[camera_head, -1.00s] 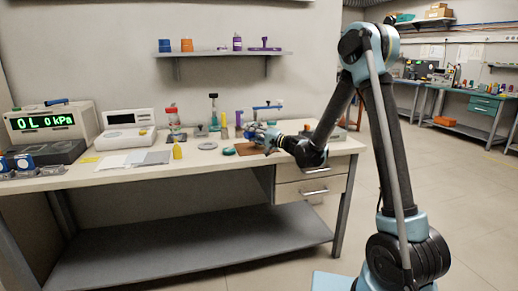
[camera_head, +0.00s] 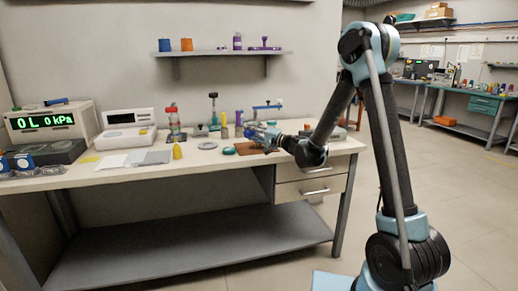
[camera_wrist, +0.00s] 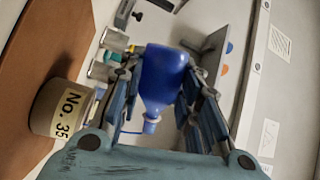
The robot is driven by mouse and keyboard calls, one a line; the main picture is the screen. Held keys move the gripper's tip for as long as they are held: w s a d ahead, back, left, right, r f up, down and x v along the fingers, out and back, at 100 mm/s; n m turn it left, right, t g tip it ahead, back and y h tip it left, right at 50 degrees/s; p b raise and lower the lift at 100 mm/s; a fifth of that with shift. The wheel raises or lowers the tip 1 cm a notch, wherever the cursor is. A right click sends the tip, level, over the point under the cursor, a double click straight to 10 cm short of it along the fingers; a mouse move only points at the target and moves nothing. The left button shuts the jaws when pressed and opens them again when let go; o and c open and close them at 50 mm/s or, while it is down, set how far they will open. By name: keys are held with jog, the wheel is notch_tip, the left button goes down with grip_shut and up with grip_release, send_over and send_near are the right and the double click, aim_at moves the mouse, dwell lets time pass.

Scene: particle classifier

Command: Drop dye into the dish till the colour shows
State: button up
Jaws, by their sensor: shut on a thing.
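My gripper (camera_head: 256,133) is over the right part of the bench, close above the brown board (camera_head: 248,149). In the wrist view my gripper (camera_wrist: 157,80) is shut on a blue bottle (camera_wrist: 163,75), its narrow neck and pale tip (camera_wrist: 150,126) pointing toward the palm side. A tan jar (camera_wrist: 57,108) labelled "No. 35" stands on the brown board beside the left finger. A flat grey round thing (camera_head: 207,146) lies on the bench left of my gripper; I cannot tell whether it is the dish. No dye colour is visible.
A yellow cone-shaped bottle (camera_head: 177,151), a red-topped container (camera_head: 173,123) and a teal round thing (camera_head: 228,151) are left of my gripper. The bench's front edge is close by.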

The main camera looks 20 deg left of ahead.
jog(key=shift+m, duration=0.3)
dwell(0.7)
